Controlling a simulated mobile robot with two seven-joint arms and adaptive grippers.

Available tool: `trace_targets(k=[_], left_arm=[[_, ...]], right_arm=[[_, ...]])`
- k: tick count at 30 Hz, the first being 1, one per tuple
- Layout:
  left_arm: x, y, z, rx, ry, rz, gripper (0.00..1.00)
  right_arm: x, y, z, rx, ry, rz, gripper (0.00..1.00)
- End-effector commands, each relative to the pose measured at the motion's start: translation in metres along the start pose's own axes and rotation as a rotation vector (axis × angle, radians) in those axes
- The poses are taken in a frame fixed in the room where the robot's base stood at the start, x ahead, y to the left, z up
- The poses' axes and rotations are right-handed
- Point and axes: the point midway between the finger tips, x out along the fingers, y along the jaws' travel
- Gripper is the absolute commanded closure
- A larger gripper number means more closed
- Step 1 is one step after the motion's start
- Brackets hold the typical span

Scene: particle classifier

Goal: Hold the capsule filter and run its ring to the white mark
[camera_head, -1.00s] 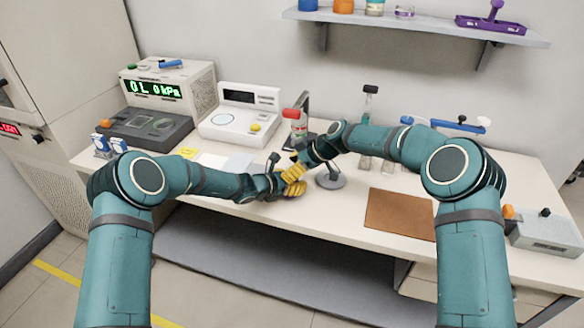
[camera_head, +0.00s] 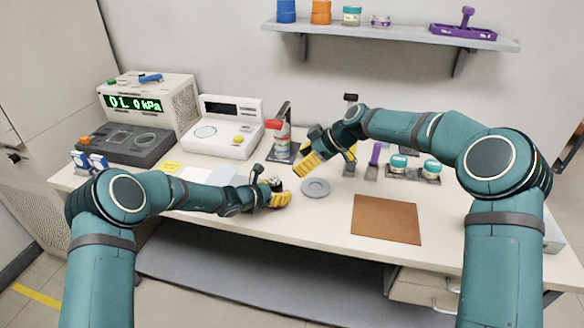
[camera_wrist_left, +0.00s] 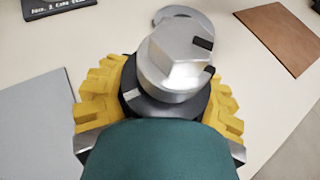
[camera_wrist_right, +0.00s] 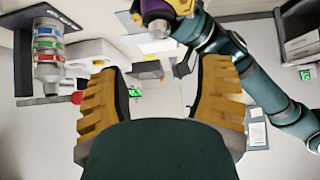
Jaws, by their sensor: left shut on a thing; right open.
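My left gripper (camera_head: 275,195) is shut on the capsule filter (camera_head: 277,185) and holds it over the front of the bench. In the left wrist view the filter's silver faceted top (camera_wrist_left: 170,58) stands above a dark collar (camera_wrist_left: 160,106) between the yellow fingers. Two black marks show on the silver part's right side, and a small pale mark (camera_wrist_left: 133,94) on the collar's left. They are not lined up. My right gripper (camera_head: 312,163) is open and empty, up and right of the filter.
A grey round stand base (camera_head: 316,187) lies right of the filter, and a brown mat (camera_head: 386,218) farther right. A white instrument (camera_head: 222,128) and a kPa display box (camera_head: 148,104) stand at back left.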

Motion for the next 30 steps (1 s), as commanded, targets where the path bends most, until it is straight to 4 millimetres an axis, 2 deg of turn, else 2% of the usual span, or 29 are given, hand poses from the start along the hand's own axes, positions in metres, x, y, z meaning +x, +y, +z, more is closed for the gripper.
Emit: trace_targets(k=[4, 15, 23, 30], left_arm=[[0.000, 0.000, 0.001, 0.001, -0.002, 0.000, 0.96], [0.000, 0.000, 0.001, 0.001, -0.002, 0.000, 0.96], [0.000, 0.000, 0.001, 0.001, -0.002, 0.000, 0.96], [0.000, 0.000, 0.001, 0.001, -0.002, 0.000, 0.96]], right_arm=[[-0.008, 0.000, 0.000, 0.000, 0.000, 0.001, 0.34], [-0.008, 0.001, -0.001, -0.008, 0.001, -0.006, 0.34], [-0.004, 0.014, -0.008, -0.109, 0.006, -0.104, 0.34], [-0.007, 0.024, -0.002, -0.173, 0.001, -0.179, 0.34]])
